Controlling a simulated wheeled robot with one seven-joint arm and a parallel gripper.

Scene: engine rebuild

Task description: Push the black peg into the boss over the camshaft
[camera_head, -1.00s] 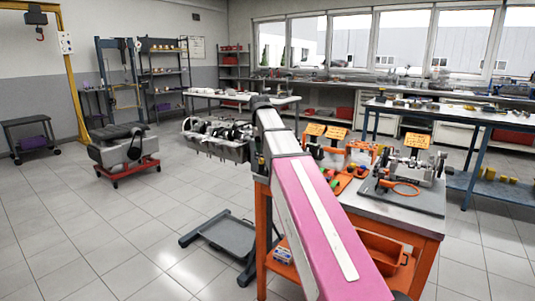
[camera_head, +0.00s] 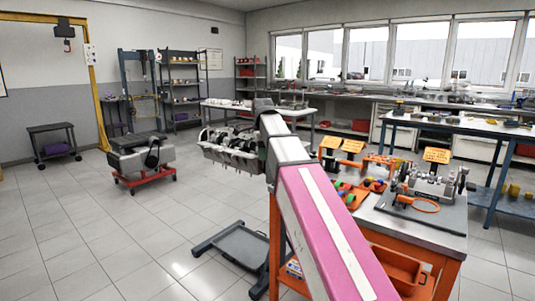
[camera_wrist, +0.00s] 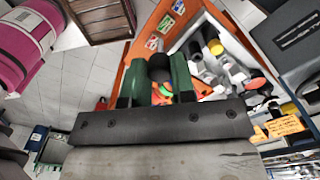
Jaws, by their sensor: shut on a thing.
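In the wrist view my gripper (camera_wrist: 155,85) has two green fingers closed on a black peg (camera_wrist: 158,67), whose round dark end shows between them. In the head view my pink arm stretches away from the camera, and its far end hides the gripper and the peg. A metal assembly with shafts (camera_head: 432,186) sits on a grey plate on the orange bench, right of my arm. A grey engine block (camera_head: 232,150) stands left of my arm's far end. I cannot make out the boss or say for certain which part is the camshaft.
A grey engine on a red dolly (camera_head: 143,160) stands at the left. The tiled floor (camera_head: 105,235) is open at left front.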

